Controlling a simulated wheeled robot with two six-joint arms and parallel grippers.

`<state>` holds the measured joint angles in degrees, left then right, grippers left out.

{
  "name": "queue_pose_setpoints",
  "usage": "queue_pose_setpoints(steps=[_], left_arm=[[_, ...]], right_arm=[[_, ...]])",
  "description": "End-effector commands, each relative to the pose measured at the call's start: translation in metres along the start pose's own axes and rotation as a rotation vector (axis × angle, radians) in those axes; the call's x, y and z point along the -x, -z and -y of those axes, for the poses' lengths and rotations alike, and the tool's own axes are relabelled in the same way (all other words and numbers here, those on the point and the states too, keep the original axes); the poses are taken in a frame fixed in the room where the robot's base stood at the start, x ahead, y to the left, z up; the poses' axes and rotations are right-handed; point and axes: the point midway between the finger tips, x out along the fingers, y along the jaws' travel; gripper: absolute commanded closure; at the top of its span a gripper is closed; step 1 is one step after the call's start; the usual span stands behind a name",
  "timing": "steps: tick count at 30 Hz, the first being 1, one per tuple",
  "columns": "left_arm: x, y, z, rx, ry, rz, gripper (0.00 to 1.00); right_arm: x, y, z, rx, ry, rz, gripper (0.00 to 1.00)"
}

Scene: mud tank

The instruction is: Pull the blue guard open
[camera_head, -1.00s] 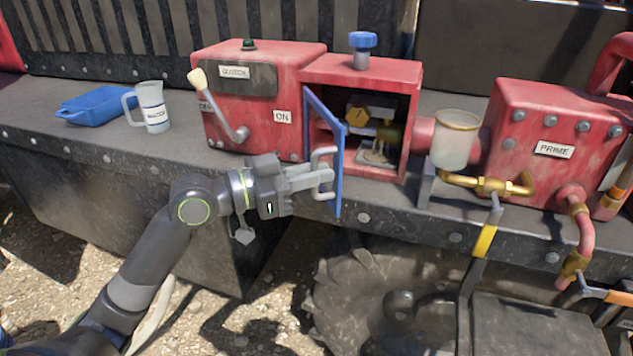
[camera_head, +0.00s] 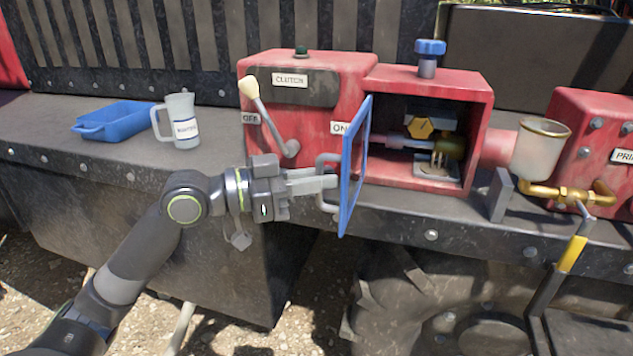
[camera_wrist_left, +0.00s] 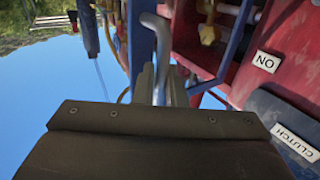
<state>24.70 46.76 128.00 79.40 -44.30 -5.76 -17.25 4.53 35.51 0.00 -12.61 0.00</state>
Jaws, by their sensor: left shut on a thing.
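The blue guard (camera_head: 355,170) is a thin framed door on the left side of the red box's opening. It stands swung outward, seen nearly edge-on in the head view. My left gripper (camera_head: 327,183) is shut on the guard's grey handle (camera_head: 322,160). In the left wrist view the handle (camera_wrist_left: 157,40) runs down between my fingers (camera_wrist_left: 158,82), with the blue guard (camera_wrist_left: 138,40) beside it. Inside the open box (camera_head: 478,120) a shaft, a yellow knob and a brass part show. My right gripper is not in view.
A red clutch box (camera_head: 345,65) with a white-knobbed lever (camera_head: 268,115) stands left of the guard. A mug (camera_head: 181,120) and a blue tray (camera_head: 125,118) rest on the ledge further left. A glass cup (camera_head: 540,148) with brass piping stands right.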

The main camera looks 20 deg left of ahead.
Motion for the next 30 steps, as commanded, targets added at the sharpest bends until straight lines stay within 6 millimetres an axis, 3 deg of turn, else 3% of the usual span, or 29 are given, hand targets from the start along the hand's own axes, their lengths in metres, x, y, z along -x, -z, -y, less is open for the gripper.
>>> queue_pose_setpoints(steps=[18, 19, 21, 30], left_arm=[[-0.0009, 0.0013, 0.0024, 0.002, 0.004, -0.003, 1.0], [-0.0009, 0.0014, 0.0023, 0.002, 0.003, -0.003, 0.85], [-0.0009, 0.0013, 0.0021, 0.002, 0.003, -0.003, 0.76], [-0.0008, 0.0004, 0.0015, 0.001, 0.002, -0.001, 0.75]], right_arm=[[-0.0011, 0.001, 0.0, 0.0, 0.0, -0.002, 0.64], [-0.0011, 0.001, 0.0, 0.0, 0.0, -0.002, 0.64], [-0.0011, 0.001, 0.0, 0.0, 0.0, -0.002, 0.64], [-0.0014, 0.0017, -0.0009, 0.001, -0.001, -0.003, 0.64]])
